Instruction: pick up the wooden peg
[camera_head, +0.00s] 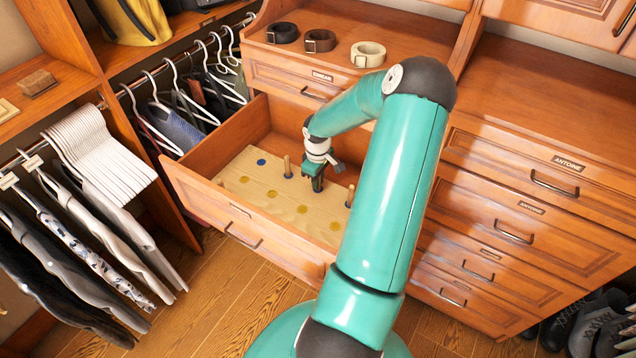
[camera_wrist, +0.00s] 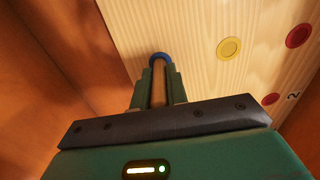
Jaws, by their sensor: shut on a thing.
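My gripper (camera_head: 317,186) is down in the open drawer, over a light wooden board (camera_head: 243,180) with coloured spots. In the wrist view, the fingers (camera_wrist: 160,72) are shut on a wooden peg (camera_wrist: 158,88). The peg's far end meets a blue ring or spot (camera_wrist: 161,56) at the board; I cannot tell whether it is seated or lifted. In the head view my gripper hides this peg. Two other upright pegs show there, one to the left of my gripper (camera_head: 287,168) and one to the right (camera_head: 349,196).
The drawer's front wall (camera_head: 240,225) and sides surround the board. Rolled belts (camera_head: 320,41) lie on the cabinet top above. Hanging clothes (camera_head: 90,260) are on the left, closed drawers (camera_head: 520,215) on the right. Shoes (camera_head: 600,325) stand at lower right.

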